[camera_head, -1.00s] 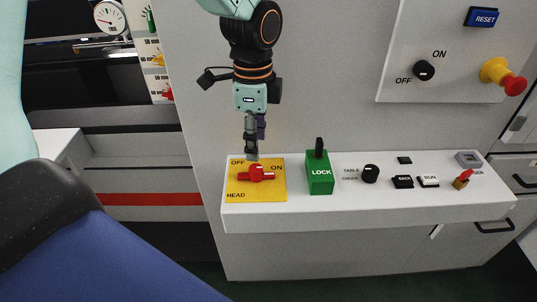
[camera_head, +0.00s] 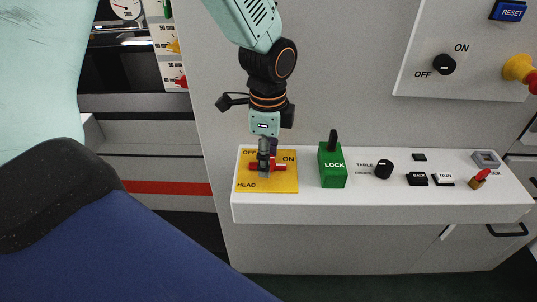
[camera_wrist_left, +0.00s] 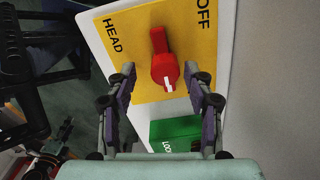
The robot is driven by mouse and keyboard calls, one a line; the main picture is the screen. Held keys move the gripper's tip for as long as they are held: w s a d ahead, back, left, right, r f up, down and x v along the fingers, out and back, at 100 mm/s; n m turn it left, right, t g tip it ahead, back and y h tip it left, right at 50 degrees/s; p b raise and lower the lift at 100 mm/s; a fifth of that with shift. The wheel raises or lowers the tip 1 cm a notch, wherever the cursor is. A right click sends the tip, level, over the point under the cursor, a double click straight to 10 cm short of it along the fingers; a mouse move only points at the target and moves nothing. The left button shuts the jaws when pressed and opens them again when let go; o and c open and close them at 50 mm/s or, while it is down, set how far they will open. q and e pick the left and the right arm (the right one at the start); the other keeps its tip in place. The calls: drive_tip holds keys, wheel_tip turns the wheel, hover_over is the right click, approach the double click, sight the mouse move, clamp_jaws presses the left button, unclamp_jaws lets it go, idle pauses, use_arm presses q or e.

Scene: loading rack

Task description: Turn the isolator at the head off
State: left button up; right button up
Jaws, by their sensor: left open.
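The HEAD isolator is a yellow plate (camera_head: 246,177) at the left end of the white control shelf. It has a red rotary handle (camera_head: 281,166), lying level in the head view, with OFF at upper left and ON at right. In the left wrist view the red handle (camera_wrist_left: 165,60) has a white mark on its end away from OFF, on the ON side. My left gripper (camera_head: 264,170) points down over the handle and covers part of it. In the left wrist view the open left fingers (camera_wrist_left: 160,80) stand either side of the handle's marked end, with visible gaps.
A green LOCK block (camera_head: 333,168) with a black lever stands just right of the plate. A black knob (camera_head: 383,169), small buttons and a red-tipped toggle (camera_head: 480,178) follow along the shelf. An upper panel (camera_head: 420,82) holds another OFF/ON knob and RESET.

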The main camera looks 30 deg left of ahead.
use_arm(q)
drive_tip(key=shift+w+d, duration=0.15)
drive_tip(key=shift+w, duration=0.05)
drive_tip(key=shift+w+f, duration=0.1)
drive_tip(key=shift+a+f, duration=0.15)
drive_tip(key=shift+a, duration=0.5)
drive_tip(key=c, duration=0.3)
drive_tip(key=shift+c, duration=0.9)
drive_tip(key=shift+s+d, duration=0.15)
drive_tip(key=shift+s, duration=0.05)
drive_tip(key=shift+c, duration=0.8)
drive_tip(key=shift+w+d, duration=0.15)
drive_tip(key=shift+d, duration=0.05)
drive_tip(key=c, duration=0.3)
clamp_jaws()
use_arm(e)
drive_tip(key=shift+a, duration=0.15)
